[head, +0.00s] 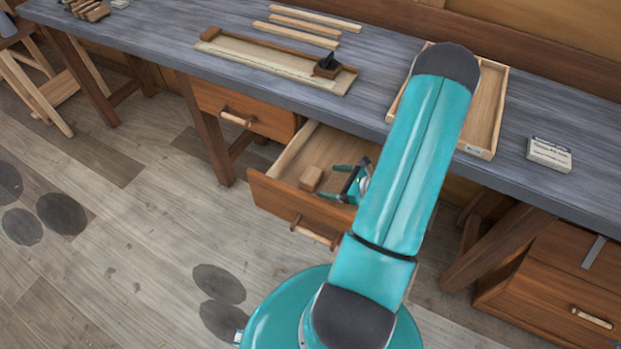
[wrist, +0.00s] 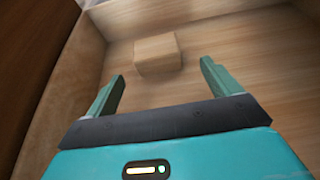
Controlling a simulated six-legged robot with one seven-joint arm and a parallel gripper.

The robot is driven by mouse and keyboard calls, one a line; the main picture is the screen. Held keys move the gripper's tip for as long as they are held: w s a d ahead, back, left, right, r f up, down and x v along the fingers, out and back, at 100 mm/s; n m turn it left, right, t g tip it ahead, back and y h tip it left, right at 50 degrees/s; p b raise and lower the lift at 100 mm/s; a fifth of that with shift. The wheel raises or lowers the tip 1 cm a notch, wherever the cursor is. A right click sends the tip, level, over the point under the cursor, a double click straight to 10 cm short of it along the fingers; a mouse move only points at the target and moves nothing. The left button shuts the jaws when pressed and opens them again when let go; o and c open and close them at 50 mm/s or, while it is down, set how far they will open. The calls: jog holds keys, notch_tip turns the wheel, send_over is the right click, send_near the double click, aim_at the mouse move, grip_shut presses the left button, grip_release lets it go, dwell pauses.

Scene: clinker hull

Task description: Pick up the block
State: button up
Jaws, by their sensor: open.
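A small plain wooden block (head: 311,178) lies in the open drawer (head: 274,190) under the workbench, toward its left side. It also shows in the wrist view (wrist: 158,56), on the drawer floor beyond my fingertips and roughly between their lines. My gripper (head: 346,183) is open and empty, inside the drawer area, to the right of the block in the head view. In the wrist view both green fingers (wrist: 162,80) are spread wide and apart from the block. My teal arm hides the drawer's right part in the head view.
Drawer walls (wrist: 62,90) stand close on the left in the wrist view. The grey bench top (head: 380,75) overhangs the drawer's back. A shallow wooden tray (head: 484,125) and a white box (head: 549,154) sit on it. A closed drawer (head: 240,108) is left.

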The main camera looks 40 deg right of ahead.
aim_at(318, 181)
jog(key=shift+f+x, duration=0.2)
jog(key=shift+x, duration=2.95)
jog(key=shift+s+a, duration=0.15)
jog(key=shift+a, duration=0.05)
jog(key=c, duration=1.1)
jog(key=shift+r, duration=0.1)
